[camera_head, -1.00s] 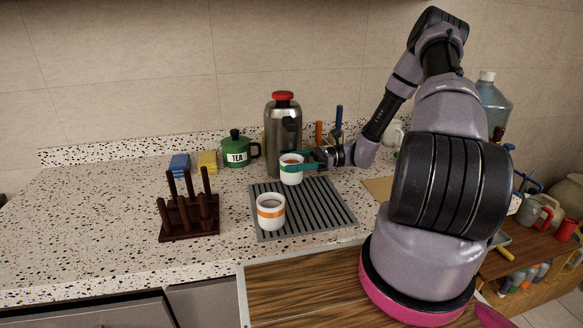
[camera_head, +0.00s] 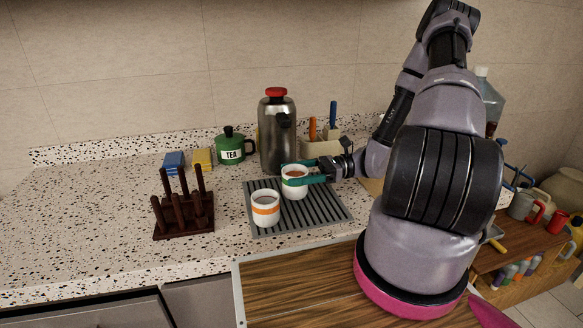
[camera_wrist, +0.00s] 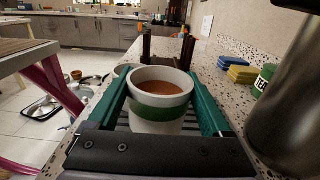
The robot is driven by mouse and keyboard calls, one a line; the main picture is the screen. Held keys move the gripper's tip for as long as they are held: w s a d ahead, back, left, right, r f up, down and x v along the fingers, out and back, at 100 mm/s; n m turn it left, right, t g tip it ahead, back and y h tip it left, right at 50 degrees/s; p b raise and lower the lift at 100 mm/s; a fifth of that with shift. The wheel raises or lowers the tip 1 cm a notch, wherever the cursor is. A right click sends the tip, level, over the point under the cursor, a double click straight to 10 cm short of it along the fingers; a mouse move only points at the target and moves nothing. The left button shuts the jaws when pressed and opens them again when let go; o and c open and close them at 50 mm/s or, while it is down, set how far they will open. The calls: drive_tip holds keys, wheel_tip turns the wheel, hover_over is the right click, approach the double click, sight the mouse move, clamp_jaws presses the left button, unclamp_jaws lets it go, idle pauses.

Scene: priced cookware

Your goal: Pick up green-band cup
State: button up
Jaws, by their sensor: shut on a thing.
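The green-band cup (camera_head: 295,188) is white with brown liquid inside, upright at the back of the grey ribbed mat (camera_head: 322,216). In the wrist view the cup (camera_wrist: 160,98) shows its green band between my two teal fingers. My gripper (camera_head: 304,173) reaches in from the right and is shut on the cup, one finger on each side. Whether the cup's base touches the mat is hard to tell. The orange-band cup (camera_head: 265,210) stands upright on the mat, in front and to the left.
A steel flask (camera_head: 277,135) with a red lid stands close behind the cup. A green TEA pot (camera_head: 231,148), yellow and blue sponges (camera_head: 202,158) and a dark peg rack (camera_head: 184,212) are to the left. The counter's front left is clear.

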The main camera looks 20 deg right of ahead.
drive_tip(key=s, duration=0.7)
drive_tip(key=shift+s, duration=0.15)
